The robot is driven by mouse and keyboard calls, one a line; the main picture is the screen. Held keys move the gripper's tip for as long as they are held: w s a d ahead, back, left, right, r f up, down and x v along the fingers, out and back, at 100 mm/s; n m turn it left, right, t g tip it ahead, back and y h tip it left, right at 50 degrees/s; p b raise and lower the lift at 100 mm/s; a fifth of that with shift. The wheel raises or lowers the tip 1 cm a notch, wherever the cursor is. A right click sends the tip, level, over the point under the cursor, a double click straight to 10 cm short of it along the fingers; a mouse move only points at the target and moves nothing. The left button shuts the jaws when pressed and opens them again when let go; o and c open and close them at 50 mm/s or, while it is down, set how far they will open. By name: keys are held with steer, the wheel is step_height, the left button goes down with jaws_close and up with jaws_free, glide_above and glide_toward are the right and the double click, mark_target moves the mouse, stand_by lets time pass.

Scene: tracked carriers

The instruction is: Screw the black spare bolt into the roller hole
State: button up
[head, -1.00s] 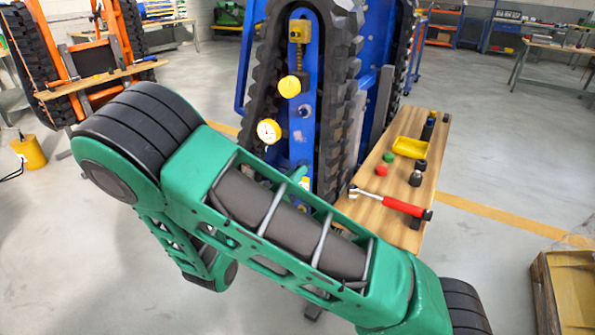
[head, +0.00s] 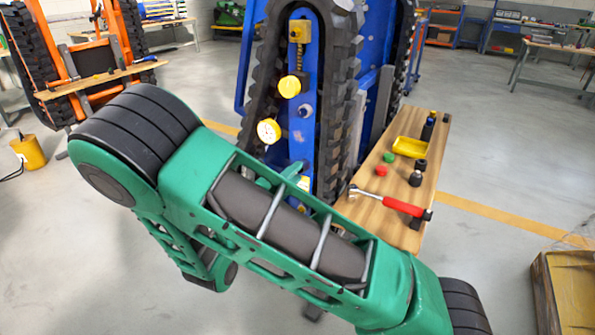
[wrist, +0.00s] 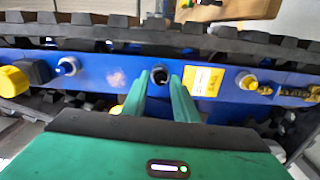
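The upright blue beam (head: 302,135) of the tracked carrier carries rollers and fittings inside the black track. In the wrist view the same beam (wrist: 110,72) runs across the picture. My gripper (wrist: 159,76) points at the beam, with its two green fingers a little apart. A dark round thing (wrist: 158,77) shows between the fingertips. I cannot tell whether it is the roller hole or the black bolt, or whether the fingers touch it. In the head view my arm hides most of the gripper; a green part shows at the beam's lower end.
The wooden bench (head: 369,209) holds a red-handled tool (head: 401,206), a yellow tray (head: 410,147), a green knob (head: 389,157), a red knob (head: 381,171) and small black parts (head: 416,179). A yellow label (wrist: 206,80) lies right of the fingertips.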

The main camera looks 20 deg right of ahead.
steer(key=n, duration=1.2)
steer(key=shift+n, duration=0.3)
jaws_close()
steer(key=shift+m, duration=4.9)
